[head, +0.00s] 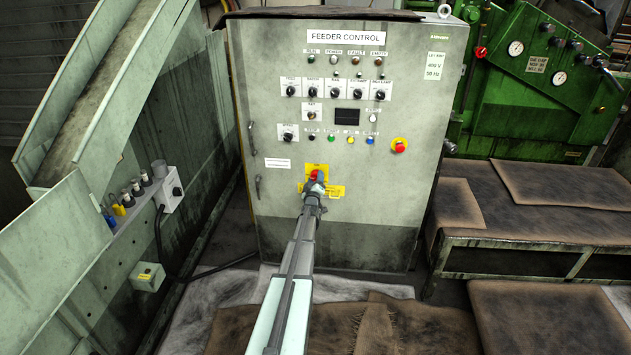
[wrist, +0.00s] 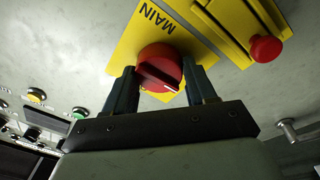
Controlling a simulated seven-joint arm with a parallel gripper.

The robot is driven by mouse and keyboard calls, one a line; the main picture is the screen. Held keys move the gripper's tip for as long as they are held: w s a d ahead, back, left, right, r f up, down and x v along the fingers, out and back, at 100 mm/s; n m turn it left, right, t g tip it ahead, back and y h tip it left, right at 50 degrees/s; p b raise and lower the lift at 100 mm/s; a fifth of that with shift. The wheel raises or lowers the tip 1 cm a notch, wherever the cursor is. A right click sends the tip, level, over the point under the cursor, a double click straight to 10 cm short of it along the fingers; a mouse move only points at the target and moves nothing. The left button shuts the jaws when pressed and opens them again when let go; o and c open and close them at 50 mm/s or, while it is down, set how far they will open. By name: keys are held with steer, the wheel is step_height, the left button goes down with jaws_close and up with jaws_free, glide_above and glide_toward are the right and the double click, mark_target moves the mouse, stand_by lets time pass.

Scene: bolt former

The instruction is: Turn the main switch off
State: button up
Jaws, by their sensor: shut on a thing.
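The main switch (wrist: 159,69) is a round red knob with a white line on its face, set on a yellow plate marked MAIN (wrist: 176,25) in the wrist view. My gripper (wrist: 160,83) has one dark finger on each side of the knob and is shut on it. In the head view the red switch (head: 316,175) shows low on the feeder control cabinet, in front of its yellow plate (head: 317,167). My gripper (head: 315,188) covers part of it there. Position labels around the knob are not readable.
A red emergency button (head: 399,145) sits to the upper right on the cabinet (head: 388,215). A smaller red button (wrist: 266,49) on yellow is close to my finger in the wrist view. Rows of black knobs (head: 335,89) are above. Green machinery (head: 545,75) stands right.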

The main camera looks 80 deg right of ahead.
steer(key=o, duration=1)
steer(key=shift+o, duration=0.2)
steer(key=shift+a, duration=0.15)
steer(key=a+f, duration=0.1)
steer(key=a, duration=1.2)
steer(key=shift+a+f, duration=0.25)
